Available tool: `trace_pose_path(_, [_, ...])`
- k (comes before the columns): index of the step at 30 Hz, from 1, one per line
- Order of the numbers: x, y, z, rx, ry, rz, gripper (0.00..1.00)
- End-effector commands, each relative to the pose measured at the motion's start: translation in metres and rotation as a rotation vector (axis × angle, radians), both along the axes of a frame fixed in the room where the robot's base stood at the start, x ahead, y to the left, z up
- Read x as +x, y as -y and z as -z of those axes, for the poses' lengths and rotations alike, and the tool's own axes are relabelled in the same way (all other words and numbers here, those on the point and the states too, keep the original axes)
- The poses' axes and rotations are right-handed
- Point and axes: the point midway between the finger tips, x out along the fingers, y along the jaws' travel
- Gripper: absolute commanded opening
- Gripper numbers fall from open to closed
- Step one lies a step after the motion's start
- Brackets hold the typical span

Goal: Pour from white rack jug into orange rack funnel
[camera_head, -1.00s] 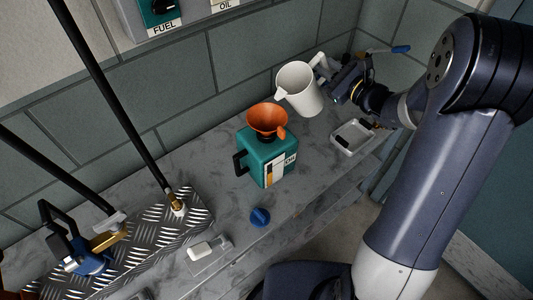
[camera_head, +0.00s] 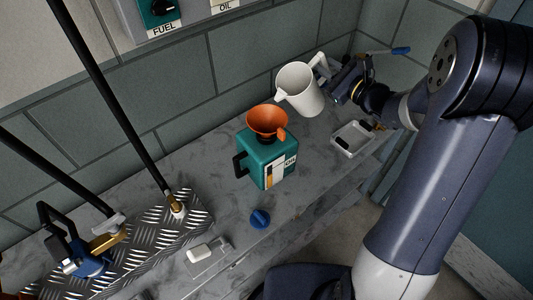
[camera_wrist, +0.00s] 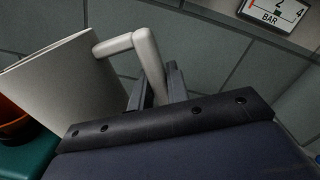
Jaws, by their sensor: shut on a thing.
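The white jug (camera_head: 302,90) is held up to the right of and a little above the orange funnel (camera_head: 266,121), its spout toward the funnel and its body slightly tilted. The funnel sits in the top of a teal tank (camera_head: 266,162) with a black handle and a white label. My gripper (camera_head: 335,76) is shut on the jug's handle. In the wrist view the jug (camera_wrist: 60,85) fills the left and my gripper (camera_wrist: 156,85) grips its handle. The orange funnel (camera_wrist: 12,120) shows at the left edge, partly hidden by the jug. The jug's contents cannot be seen.
A grey tray (camera_head: 352,139) lies on the counter below my wrist. A blue cap (camera_head: 259,218) and a white block (camera_head: 199,253) lie toward the front. A chequered metal plate (camera_head: 185,222) with a black rod is at left. Wall panels with FUEL and OIL labels are behind.

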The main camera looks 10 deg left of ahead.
Motion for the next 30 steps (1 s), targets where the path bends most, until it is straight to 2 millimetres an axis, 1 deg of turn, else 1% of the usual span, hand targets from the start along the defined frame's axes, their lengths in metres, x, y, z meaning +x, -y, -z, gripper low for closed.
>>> trace_pose_path(7, [-0.0013,-0.0014,-0.0101,-0.044,0.045,-0.001,0.0])
trace_pose_path(30, [-0.0013,-0.0012,-0.0104,-0.043,0.045,-0.001,0.0])
